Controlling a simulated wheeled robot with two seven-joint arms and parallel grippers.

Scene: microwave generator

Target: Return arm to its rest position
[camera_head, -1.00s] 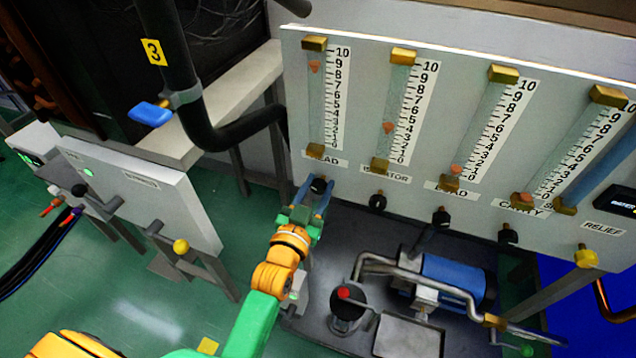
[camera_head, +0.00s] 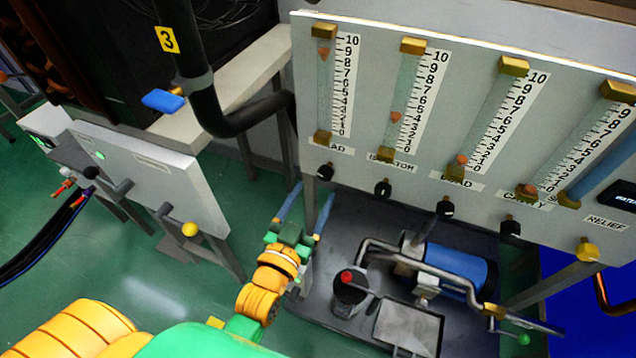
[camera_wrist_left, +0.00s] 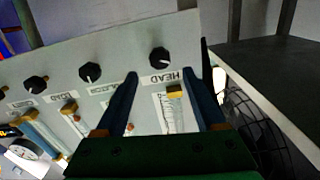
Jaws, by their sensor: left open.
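My left arm comes in from the lower left in the head view. Its gripper (camera_head: 305,207) has two blue fingers spread apart with nothing between them. It is below and a little left of the leftmost black knob (camera_head: 325,172), clear of it. In the left wrist view, the open fingers (camera_wrist_left: 165,95) frame the HEAD label and the lower end of its gauge, with the HEAD knob (camera_wrist_left: 159,57) beyond their tips. My right gripper shows in neither view.
The flowmeter panel (camera_head: 462,60) carries several gauges and black knobs. A black pipe (camera_head: 205,110) and a blue lever (camera_head: 163,101) are at left. Green floor (camera_head: 150,290) is open at lower left.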

